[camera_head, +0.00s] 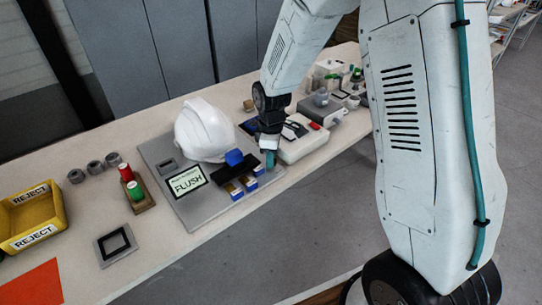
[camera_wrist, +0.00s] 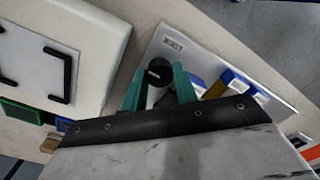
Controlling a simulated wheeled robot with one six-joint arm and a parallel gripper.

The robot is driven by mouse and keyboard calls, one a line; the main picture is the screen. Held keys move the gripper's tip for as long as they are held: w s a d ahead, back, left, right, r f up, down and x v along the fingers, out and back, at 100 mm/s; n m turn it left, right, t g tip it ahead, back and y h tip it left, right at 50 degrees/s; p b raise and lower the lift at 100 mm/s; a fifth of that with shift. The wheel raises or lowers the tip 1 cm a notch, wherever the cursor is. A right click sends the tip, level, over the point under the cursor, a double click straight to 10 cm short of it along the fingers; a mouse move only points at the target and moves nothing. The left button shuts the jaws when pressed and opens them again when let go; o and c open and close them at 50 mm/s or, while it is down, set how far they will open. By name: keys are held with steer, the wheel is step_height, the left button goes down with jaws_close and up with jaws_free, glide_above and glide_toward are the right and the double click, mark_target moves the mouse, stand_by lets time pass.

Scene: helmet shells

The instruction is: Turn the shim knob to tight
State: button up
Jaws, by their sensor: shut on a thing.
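The shim knob (camera_wrist: 158,70) is a small dark round knob with a pale mark on top, on the light panel (camera_wrist: 200,58) in the wrist view. My gripper (camera_wrist: 160,80) has its two teal fingers closed on either side of it. In the head view my gripper (camera_head: 270,160) reaches down at the right end of the grey fixture plate (camera_head: 210,209), and the knob is hidden there. A display (camera_head: 186,181) on the plate reads FLUSH.
A white helmet shell (camera_head: 205,130) sits on the plate, beside a blue knob-like part (camera_head: 234,157) and several blue-and-yellow pieces. A white box (camera_head: 302,145) stands close right of my gripper. A yellow REJECT bin (camera_head: 32,216) is at the left. The front table edge is clear.

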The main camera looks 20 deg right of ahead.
steer(key=m, duration=0.3)
steer(key=shift+m, duration=0.4)
steer(key=m, duration=0.4)
steer(key=shift+m, duration=0.3)
steer(key=m, duration=0.4)
steer(key=shift+m, duration=2.5)
steer(key=o, duration=1)
